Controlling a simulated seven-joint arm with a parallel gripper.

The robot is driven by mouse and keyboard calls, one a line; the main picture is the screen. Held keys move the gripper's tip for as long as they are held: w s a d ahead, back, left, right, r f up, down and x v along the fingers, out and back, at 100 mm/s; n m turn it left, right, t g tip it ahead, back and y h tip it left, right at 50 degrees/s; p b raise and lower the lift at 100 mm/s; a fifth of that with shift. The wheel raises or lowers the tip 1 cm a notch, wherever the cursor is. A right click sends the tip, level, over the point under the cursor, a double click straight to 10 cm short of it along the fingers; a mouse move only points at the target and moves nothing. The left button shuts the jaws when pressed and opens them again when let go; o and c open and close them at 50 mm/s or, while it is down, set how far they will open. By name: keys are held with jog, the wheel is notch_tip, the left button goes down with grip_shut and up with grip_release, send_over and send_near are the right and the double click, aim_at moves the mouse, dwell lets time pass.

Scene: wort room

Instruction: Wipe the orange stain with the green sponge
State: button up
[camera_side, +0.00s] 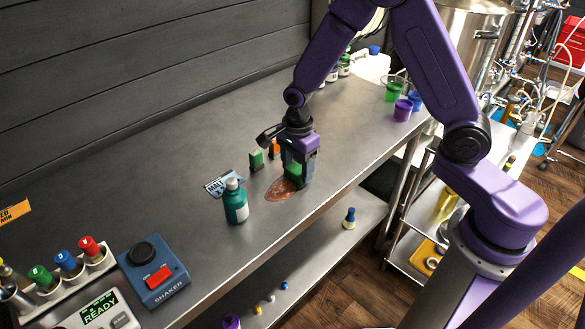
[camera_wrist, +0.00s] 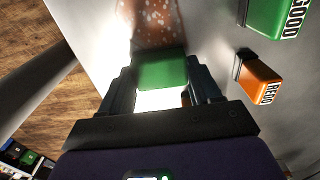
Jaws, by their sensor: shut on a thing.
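My gripper (camera_side: 297,168) points down over the steel bench and is shut on the green sponge (camera_side: 293,170). In the wrist view the sponge (camera_wrist: 162,70) sits between the two fingers (camera_wrist: 158,85). The orange-brown stain (camera_side: 281,190) lies on the bench at the foot of the gripper, partly hidden by it. In the wrist view the stain (camera_wrist: 150,22) shows just beyond the sponge, speckled with light spots. I cannot tell whether the sponge touches the bench.
A teal bottle (camera_side: 236,203) and a blue card (camera_side: 224,183) are left of the stain. A shaker (camera_side: 153,273) is at the front left. The bench's front edge is near.

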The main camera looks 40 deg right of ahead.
jog(key=shift+a, duration=5.45)
jog(key=shift+w+d, duration=0.1)
jog(key=shift+w, duration=0.35)
jog(key=shift+w+d, duration=0.1)
jog(key=shift+d, duration=5.4)
jog(key=shift+a, duration=5.55)
notch_tip(320, 180, up, 8)
jog(key=shift+d+r, duration=0.1)
